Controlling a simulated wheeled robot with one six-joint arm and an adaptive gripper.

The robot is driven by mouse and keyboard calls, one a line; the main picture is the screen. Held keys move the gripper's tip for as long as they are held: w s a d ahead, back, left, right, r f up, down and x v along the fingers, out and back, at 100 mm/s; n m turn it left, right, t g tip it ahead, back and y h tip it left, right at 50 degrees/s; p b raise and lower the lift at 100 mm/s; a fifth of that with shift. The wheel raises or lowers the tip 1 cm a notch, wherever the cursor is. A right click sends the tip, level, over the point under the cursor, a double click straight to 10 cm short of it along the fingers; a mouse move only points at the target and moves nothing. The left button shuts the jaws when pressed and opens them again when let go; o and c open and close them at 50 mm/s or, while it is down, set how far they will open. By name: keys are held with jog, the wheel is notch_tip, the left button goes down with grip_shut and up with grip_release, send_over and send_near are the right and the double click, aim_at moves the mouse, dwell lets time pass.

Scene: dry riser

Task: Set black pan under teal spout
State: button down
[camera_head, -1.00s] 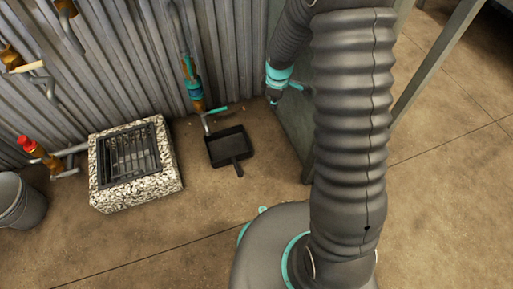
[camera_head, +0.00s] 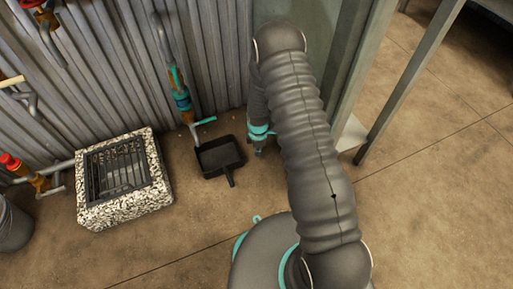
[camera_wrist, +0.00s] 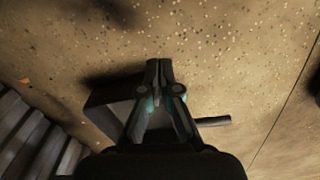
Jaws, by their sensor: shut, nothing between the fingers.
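The black pan (camera_head: 219,157) is a square shallow pan that sits on the floor by the corrugated wall, its handle pointing to the front right. The teal spout (camera_head: 182,101) is a pipe on the wall with a teal band; its outlet end and a teal lever lie at the pan's back left edge in the head view. My gripper (camera_head: 258,149) is to the right of the pan, apart from it in that view. In the wrist view my gripper (camera_wrist: 158,64) is shut and empty, with the dark pan (camera_wrist: 105,101) behind and below its fingers.
A stone-edged grated drain box (camera_head: 124,178) stands left of the pan. A red-topped pipe (camera_head: 27,172) and a grey bucket (camera_head: 13,224) are farther left. A grey panel with posts (camera_head: 362,80) stands behind my arm. The floor in front of the pan is clear.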

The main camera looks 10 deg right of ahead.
notch_tip(320, 180, down, 5)
jog(key=shift+f+b, duration=0.15)
jog(key=shift+b, duration=0.15)
jog(key=a, duration=0.3)
jog(key=shift+s, duration=0.1)
jog(key=shift+a, duration=0.5)
